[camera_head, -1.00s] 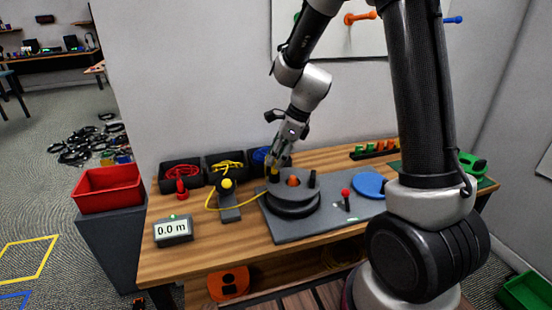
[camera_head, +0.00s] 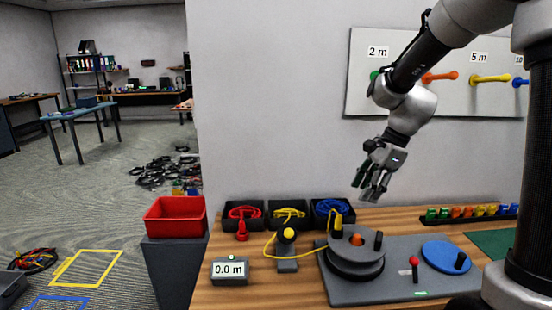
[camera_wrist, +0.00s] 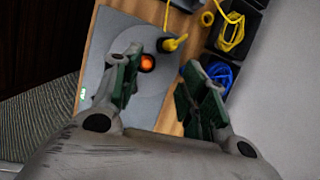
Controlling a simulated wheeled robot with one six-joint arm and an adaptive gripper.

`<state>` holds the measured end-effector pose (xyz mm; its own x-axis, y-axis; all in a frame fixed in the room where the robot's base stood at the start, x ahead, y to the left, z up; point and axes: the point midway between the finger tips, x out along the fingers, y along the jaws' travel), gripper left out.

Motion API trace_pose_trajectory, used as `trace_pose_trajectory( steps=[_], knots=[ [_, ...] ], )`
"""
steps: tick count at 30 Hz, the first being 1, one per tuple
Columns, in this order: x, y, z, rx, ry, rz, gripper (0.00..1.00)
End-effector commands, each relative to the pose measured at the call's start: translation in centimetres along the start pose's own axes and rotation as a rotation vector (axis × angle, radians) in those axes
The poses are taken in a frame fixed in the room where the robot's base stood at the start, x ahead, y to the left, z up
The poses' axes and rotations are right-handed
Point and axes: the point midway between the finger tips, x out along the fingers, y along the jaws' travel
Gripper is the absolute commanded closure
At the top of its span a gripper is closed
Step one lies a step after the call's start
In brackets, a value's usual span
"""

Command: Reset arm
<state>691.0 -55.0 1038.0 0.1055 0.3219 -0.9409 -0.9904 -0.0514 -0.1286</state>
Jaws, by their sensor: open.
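My gripper (camera_head: 372,190) hangs in the air above the workbench, fingers pointing down. It is open and empty, well clear of the bench. In the wrist view its two green-padded fingers (camera_wrist: 160,90) stand apart with nothing between them. Below it is a dark grey winding disc (camera_head: 357,262) with an orange centre knob (camera_head: 356,240). A yellow cable (camera_head: 281,245) runs from a yellow-topped stand (camera_head: 287,250) to the disc. Its yellow plug (camera_head: 336,225) stands upright at the disc's upper left edge, apart from my gripper.
Black bins hold red (camera_head: 242,213), yellow (camera_head: 288,213) and blue (camera_head: 330,207) cables. A meter (camera_head: 229,270) reads 0.0 m. A red bin (camera_head: 175,216) stands left. A blue disc (camera_head: 447,256) lies right. A wall board (camera_head: 362,60) with pegs hangs behind my arm.

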Motion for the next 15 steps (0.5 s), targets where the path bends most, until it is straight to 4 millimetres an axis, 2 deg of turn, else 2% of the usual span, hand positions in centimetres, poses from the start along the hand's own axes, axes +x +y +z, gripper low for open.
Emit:
trace_pose_trajectory(
  steps=[2, 4, 9, 12, 15],
  knots=[
    [0.1, 2.5, -0.9, -0.244, 0.026, 0.051, 0.57],
    [-1.0, 4.8, -1.6, -0.486, 0.052, 0.081, 0.57],
    [-5.5, 11.8, -3.1, -1.091, 0.138, 0.144, 0.57],
    [-7.9, 15.7, -3.9, -1.347, 0.202, 0.171, 0.57],
    [-9.7, 18.8, -4.5, -1.496, 0.277, 0.180, 0.57]
  ],
)
